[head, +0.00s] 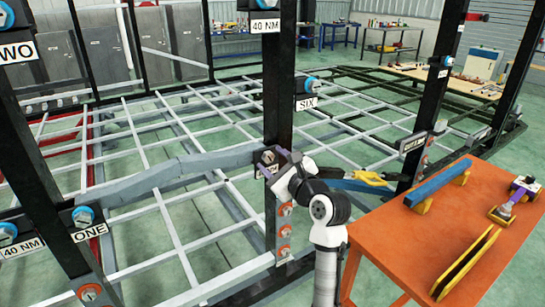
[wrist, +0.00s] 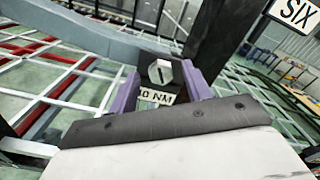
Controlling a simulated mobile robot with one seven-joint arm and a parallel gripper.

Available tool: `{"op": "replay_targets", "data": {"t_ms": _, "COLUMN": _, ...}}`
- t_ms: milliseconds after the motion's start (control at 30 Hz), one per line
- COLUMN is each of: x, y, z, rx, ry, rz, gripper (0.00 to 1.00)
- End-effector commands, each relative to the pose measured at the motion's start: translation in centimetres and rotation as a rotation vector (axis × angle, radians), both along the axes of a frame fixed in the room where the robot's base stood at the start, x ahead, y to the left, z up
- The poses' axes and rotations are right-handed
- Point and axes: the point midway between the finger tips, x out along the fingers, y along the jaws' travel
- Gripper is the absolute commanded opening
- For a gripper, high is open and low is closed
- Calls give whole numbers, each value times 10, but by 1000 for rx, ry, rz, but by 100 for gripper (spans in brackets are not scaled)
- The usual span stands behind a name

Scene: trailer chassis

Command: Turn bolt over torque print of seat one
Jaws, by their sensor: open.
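My gripper (head: 270,170) is at the black post below the SIX label. In the wrist view its two purple fingers (wrist: 162,88) are open, one on each side of a grey hex bolt head (wrist: 160,72). Contact with the bolt cannot be told. A white print reading "0 NM" (wrist: 157,97) shows just below the bolt, its left end hidden by a finger. In the head view this bolt (head: 268,157) is partly covered by my gripper. The ONE label (head: 90,232) is on the left post, below a blue-ringed bolt (head: 84,215); a 40 NM print (head: 22,247) is left of it.
A grey beam (head: 165,178) runs from the left post to the middle post. An orange table (head: 440,225) with a blue-topped bar (head: 437,187) and yellow-edged tools stands at right, close to my arm. The white lattice chassis lies behind.

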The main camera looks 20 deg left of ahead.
Motion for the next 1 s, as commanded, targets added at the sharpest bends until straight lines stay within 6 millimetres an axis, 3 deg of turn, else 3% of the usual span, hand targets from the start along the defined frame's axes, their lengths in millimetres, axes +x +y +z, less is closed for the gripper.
{"op": "replay_targets", "data": {"t_ms": 400, "x": 5, "y": 6, "z": 0, "rx": 0, "ry": -1, "rz": -1, "gripper": 48}}
{"op": "replay_targets", "data": {"t_ms": 733, "x": 5, "y": 6, "z": 0, "rx": 0, "ry": -1, "rz": -1, "gripper": 5}}
{"op": "replay_targets", "data": {"t_ms": 1000, "x": 5, "y": 6, "z": 0, "rx": -17, "ry": -21, "rz": 0, "gripper": 4}}
